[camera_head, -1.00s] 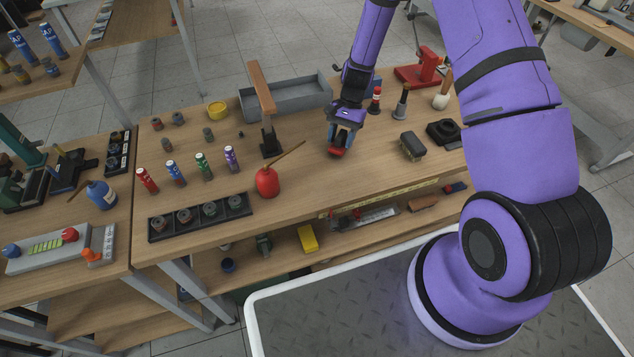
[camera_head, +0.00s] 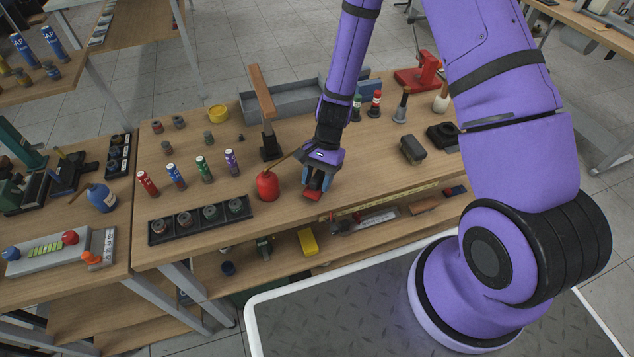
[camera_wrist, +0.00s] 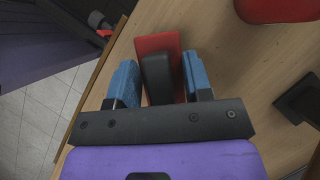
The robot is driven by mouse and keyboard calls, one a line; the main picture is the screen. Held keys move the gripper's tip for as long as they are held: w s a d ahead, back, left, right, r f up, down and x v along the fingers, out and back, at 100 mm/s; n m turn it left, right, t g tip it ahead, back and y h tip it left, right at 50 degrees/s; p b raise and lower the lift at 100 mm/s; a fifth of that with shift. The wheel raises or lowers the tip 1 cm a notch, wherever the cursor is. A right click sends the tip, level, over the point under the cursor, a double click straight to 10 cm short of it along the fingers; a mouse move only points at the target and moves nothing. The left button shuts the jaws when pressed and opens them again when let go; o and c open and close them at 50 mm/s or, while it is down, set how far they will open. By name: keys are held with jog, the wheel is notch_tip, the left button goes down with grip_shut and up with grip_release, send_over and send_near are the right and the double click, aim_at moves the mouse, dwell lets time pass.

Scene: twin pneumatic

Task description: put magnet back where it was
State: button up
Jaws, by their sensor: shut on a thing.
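My gripper (camera_head: 317,183) is shut on a red piece, which I take to be the magnet (camera_head: 312,196). It is at the front part of the wooden bench, just right of the red oil can (camera_head: 267,186). In the wrist view, the blue fingers of my gripper (camera_wrist: 158,80) stand on either side of a dark grey block, with the red magnet (camera_wrist: 157,43) showing beyond it. I cannot tell whether the magnet touches the bench top.
A dark-based stand (camera_head: 269,148) with a wooden bar is behind the oil can. A grey tray (camera_head: 290,98) lies at the back. A black rack (camera_head: 200,220) holds several round parts at the front left.

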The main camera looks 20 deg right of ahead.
jog(key=shift+f, duration=0.8)
jog(key=shift+f, duration=0.1)
jog(key=o, duration=1.2)
